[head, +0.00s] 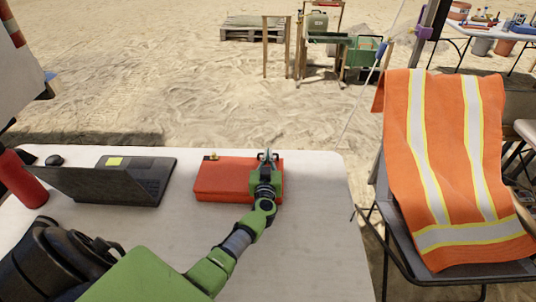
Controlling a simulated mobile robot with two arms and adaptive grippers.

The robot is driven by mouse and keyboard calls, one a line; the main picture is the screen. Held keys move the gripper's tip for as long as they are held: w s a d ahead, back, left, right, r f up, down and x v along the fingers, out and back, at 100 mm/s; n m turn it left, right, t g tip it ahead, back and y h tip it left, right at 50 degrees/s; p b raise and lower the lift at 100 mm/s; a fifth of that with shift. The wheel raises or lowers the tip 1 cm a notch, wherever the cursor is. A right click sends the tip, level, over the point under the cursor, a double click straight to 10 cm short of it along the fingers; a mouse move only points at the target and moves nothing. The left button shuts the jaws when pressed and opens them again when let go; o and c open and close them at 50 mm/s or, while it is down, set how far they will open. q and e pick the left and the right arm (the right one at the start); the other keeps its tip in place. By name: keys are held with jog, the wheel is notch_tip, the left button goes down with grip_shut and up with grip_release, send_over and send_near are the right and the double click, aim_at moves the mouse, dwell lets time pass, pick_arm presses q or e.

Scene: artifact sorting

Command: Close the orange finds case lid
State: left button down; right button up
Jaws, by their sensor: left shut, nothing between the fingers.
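The orange finds case (222,180) lies on the white table, right of the laptop. Its lid looks down flat, with no gap that I can make out. My left gripper (267,155) is shut and empty over the case's right end, with its fingertips at the far edge. It hides part of the lid there, and I cannot tell whether it touches the lid. A small tan piece (211,156) shows at the case's far left edge. My right gripper is not in view.
An open laptop (130,180) and a dark mouse (54,160) are on the white table (310,240) to the left, with a red bottle (22,180). A chair with an orange vest (450,150) stands right of the table. The table's front right is clear.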

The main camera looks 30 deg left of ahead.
pick_arm(q)
jog(key=r+p, duration=0.1)
jog(key=s+r+p, duration=0.1)
jog(key=p, duration=0.1)
jog(key=r+p, duration=0.1)
jog(key=r, duration=0.1)
jog(key=shift+s+d+p, duration=0.15)
jog(key=shift+d+p, duration=0.2)
jog(key=shift+d, duration=0.05)
jog(key=v, duration=0.9)
jog(key=shift+s+f, duration=0.15)
jog(key=shift+f, duration=0.1)
